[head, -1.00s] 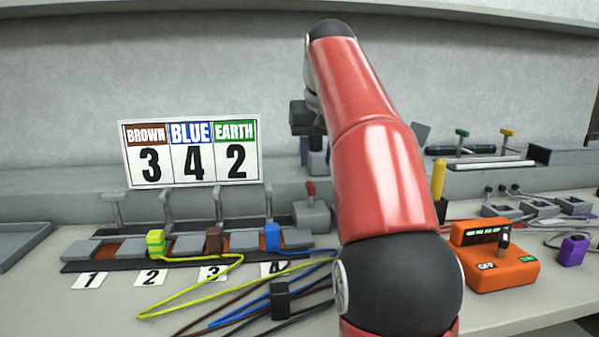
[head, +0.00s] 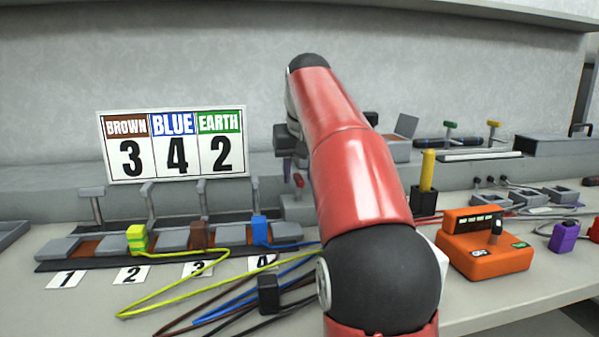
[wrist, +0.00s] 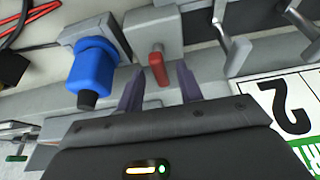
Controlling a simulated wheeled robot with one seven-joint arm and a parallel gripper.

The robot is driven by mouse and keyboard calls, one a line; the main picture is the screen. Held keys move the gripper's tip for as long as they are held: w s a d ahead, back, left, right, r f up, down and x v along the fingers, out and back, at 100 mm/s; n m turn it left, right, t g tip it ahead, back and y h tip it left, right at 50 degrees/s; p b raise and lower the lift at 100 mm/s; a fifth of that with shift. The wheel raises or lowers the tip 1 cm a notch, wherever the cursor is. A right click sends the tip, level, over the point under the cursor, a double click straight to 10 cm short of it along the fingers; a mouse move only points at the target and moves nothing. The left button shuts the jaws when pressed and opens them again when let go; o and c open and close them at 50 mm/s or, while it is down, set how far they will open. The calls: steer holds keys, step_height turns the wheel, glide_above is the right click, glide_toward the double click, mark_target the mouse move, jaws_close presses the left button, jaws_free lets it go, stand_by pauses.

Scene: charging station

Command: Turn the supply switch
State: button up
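The supply switch appears to be the red lever (head: 298,182) on a small grey box (head: 297,208) at the right end of the terminal row. The red lever also shows in the wrist view (wrist: 158,68), standing between the purple fingertips. My gripper (wrist: 160,82) is open, with one finger on each side of the lever and visible gaps between. In the head view my gripper (head: 287,170) is just above and behind the switch, partly hidden by my red arm.
A blue plug (wrist: 93,66) sits in a grey socket beside the switch. Yellow, brown and blue (head: 260,230) wire ends sit in the terminal row. A number sign (head: 178,150) stands behind. An orange tester (head: 487,248) is at right. Loose cables lie in front.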

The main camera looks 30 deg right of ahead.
jaws_close()
steer(key=shift+a+r, duration=0.1)
steer(key=shift+r+m+h+p, duration=0.15)
steer(key=shift+m+h+p, duration=0.25)
steer(key=shift+m+p, duration=0.6)
steer(key=m+p, duration=0.1)
steer(key=m, duration=0.1)
steer(key=shift+w+a+m+g+h, duration=0.1)
steer(key=shift+a+m+g+h, duration=0.05)
steer(key=shift+m+g+h, duration=0.2)
steer(key=m+g+h, duration=0.1)
steer(key=m, duration=0.2)
steer(key=shift+w+a+m+p, duration=0.15)
steer(key=shift+m+p, duration=0.1)
steer(key=shift+p, duration=0.15)
steer(key=m+g, duration=0.1)
steer(key=m, duration=0.2)
steer(key=shift+w+m+h, duration=0.15)
steer(key=shift+m+h, duration=0.2)
steer(key=shift+m, duration=0.05)
steer(key=m+g, duration=0.1)
steer(key=m, duration=0.2)
steer(key=m+g, duration=0.1)
steer(key=m, duration=0.2)
steer(key=shift+w+g, duration=0.2)
steer(key=shift+g, duration=0.15)
